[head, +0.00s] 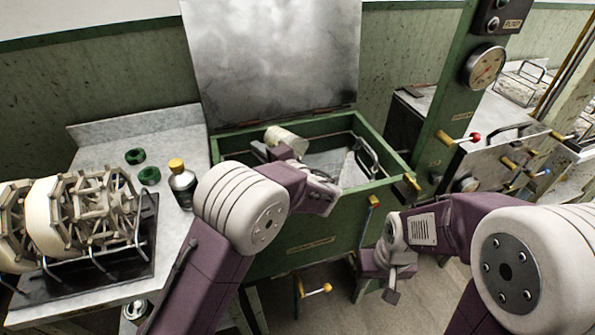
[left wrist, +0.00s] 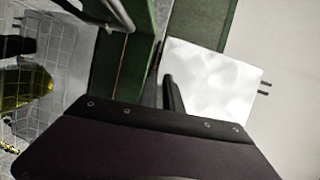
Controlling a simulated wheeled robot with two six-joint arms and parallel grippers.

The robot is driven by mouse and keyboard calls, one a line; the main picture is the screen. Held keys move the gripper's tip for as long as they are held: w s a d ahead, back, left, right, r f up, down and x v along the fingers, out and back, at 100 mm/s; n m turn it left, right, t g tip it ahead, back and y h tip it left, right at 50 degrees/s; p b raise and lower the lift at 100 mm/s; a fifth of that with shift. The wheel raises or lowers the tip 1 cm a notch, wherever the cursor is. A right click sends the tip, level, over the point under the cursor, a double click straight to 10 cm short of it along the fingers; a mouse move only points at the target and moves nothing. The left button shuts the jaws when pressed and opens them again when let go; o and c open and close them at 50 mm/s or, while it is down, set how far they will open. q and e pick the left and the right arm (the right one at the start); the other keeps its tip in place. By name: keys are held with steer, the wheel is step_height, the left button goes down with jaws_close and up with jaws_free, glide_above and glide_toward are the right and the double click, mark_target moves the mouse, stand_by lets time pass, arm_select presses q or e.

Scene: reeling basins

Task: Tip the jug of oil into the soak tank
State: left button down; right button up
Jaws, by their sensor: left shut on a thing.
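The soak tank (head: 320,238) is a green box with its lid (head: 275,60) raised at the back. A wire basket (head: 362,160) shows inside it, and wire mesh also shows in the left wrist view (left wrist: 62,85). My left gripper (head: 272,150) is over the left back part of the tank, shut on a pale cylindrical jug (head: 287,138). The jug leans well over; its mouth and contents are hidden in the head view. A yellow-green patch (left wrist: 14,92) shows behind the mesh; I cannot tell what it is. My right gripper (head: 391,287) hangs low in front of the tank; its jaws are unclear.
A green post with a gauge (head: 484,67) and a valve bench stand at right. Floor shows in front.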

arm_select(q)
steer(key=shift+r+t+y+b, duration=0.35)
steer(key=shift+t+y+b, duration=0.05)
steer(key=shift+b, duration=1.2)
steer(key=shift+r, duration=0.2)
steer(key=shift+s+d+r+t+y+b, duration=0.1)
steer(key=shift+r+t+y+b, duration=0.2)
steer(key=shift+b, duration=0.25)
steer(key=shift+s+d+r+t+y+b, duration=0.1)
steer(key=shift+r+t+b, duration=0.1)
steer(key=shift+r+b, duration=0.3)
